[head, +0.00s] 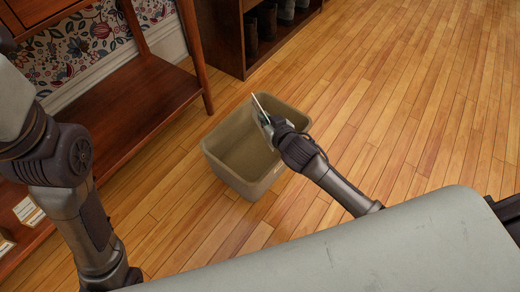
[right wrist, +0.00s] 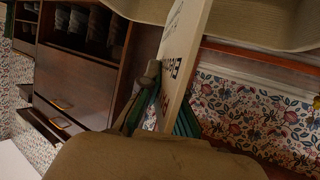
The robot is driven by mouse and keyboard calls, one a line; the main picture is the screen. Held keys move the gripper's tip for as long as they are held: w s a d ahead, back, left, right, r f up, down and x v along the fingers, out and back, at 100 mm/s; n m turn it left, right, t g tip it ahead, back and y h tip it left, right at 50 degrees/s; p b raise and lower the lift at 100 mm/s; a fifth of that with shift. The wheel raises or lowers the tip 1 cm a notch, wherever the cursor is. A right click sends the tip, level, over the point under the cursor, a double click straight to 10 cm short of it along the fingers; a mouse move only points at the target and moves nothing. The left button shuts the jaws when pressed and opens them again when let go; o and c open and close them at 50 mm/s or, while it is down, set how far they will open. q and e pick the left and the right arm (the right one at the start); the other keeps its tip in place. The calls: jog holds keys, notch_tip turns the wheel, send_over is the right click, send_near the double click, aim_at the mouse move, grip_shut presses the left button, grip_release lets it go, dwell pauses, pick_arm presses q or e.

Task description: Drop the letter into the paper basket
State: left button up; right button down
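The paper basket (head: 232,165) is a grey-beige rectangular bin standing upright on the wooden floor. My right gripper (head: 266,119) is above the basket's far right part, shut on the letter (head: 259,105). The letter is pale and thin and shows nearly edge-on in the head view. In the right wrist view the letter (right wrist: 183,45) stands out from between the green-edged fingers, with dark print on its face. The basket's wall (right wrist: 240,12) shows behind it there. The visible inside of the basket looks empty. My left arm is at the left, but its gripper is out of view.
A dark wooden console table (head: 130,105) with a lower shelf stands left of the basket against a floral wall. A dark shoe cabinet (head: 230,40) stands behind, with footwear inside. The wooden floor (head: 420,110) at the right is clear.

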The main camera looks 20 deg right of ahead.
jog(key=c, duration=1.2)
grip_release()
jog(key=shift+c, duration=0.2)
jog(key=shift+s, duration=0.1)
jog(key=v, duration=1.2)
